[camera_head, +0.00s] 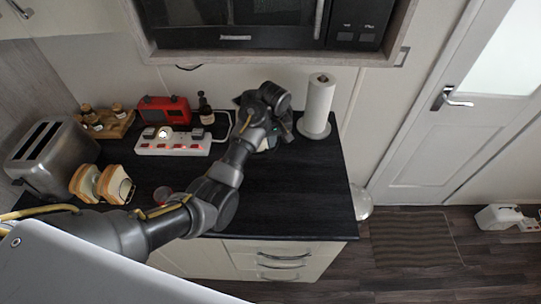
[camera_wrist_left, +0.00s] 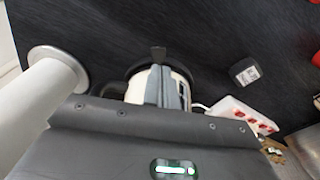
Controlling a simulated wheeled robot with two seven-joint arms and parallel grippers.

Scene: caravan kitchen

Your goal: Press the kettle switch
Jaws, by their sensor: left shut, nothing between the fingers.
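The kettle (camera_wrist_left: 138,91), cream with black parts, stands on the dark worktop and shows in the wrist view behind my fingers. A small black tab (camera_wrist_left: 158,53) sticks out at its far edge; I cannot tell whether it is the switch. My left gripper (camera_wrist_left: 171,88) is shut and empty, its fingers in front of the kettle; contact cannot be told. In the head view my wrist covers most of the kettle and the fingertips. My right gripper is in neither view.
A paper towel roll (camera_head: 319,102) stands close right of my left wrist. A white power strip (camera_head: 173,147), red radio (camera_head: 165,110) and dark bottle (camera_head: 206,111) are to the left. A toaster (camera_head: 51,155) stands far left. The front right worktop (camera_head: 300,195) is clear.

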